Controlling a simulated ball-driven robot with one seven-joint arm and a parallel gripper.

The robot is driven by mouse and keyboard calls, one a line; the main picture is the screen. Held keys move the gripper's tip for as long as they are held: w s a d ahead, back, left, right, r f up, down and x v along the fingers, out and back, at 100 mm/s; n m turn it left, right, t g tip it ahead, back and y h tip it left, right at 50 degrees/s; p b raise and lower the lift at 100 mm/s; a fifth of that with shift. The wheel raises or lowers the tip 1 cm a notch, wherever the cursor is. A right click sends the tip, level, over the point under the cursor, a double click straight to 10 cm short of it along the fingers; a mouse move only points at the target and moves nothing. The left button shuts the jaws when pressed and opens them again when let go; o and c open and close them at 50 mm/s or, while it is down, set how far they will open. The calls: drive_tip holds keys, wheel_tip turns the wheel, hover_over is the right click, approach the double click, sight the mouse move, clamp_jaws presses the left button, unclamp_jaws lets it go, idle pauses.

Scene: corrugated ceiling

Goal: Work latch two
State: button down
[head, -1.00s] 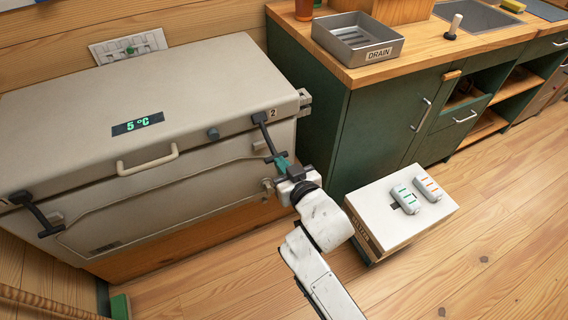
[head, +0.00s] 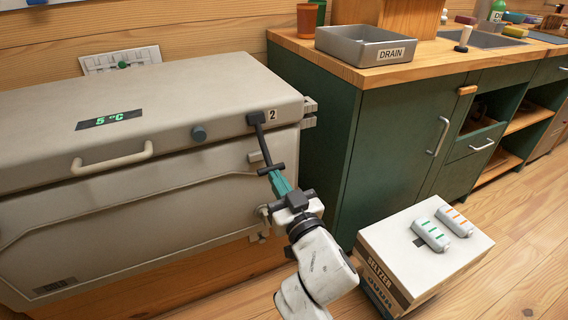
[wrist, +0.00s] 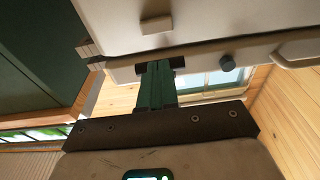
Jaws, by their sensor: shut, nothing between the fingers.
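Latch two (head: 263,142) is a dark strap hanging from the lid edge beside the label "2", with a short crossbar at its lower end. The strap slants down in front of the chest cooler (head: 140,210). My gripper (head: 276,177) has teal fingers, shut and empty, with their tips at the crossbar. In the wrist view the fingers (wrist: 158,86) reach up to the crossbar (wrist: 178,64), whose dark ends show on both sides. I cannot tell whether they touch, or whether the strap is caught on the cooler's front. The lid looks closed.
A pale seltzer box (head: 385,255) with two small cases on top stands on the floor to the right. A green cabinet (head: 390,140) with a "DRAIN" tray (head: 350,48) stands just right of the cooler. A round knob (head: 199,133) and a lid handle (head: 112,158) jut from the lid.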

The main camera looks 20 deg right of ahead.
drive_tip(key=shift+w+f+t+b, duration=0.5)
drive_tip(key=shift+f+b, duration=0.1)
drive_tip(key=shift+b, duration=0.9)
drive_tip(key=shift+w+f+b, duration=0.8)
drive_tip(key=shift+w+b, duration=0.3)
drive_tip(key=shift+b, duration=0.65)
drive_tip(key=shift+w+f+b, duration=0.75)
drive_tip(key=shift+w+b, duration=0.35)
drive_tip(key=shift+b, duration=0.65)
drive_tip(key=shift+w+f, duration=0.1)
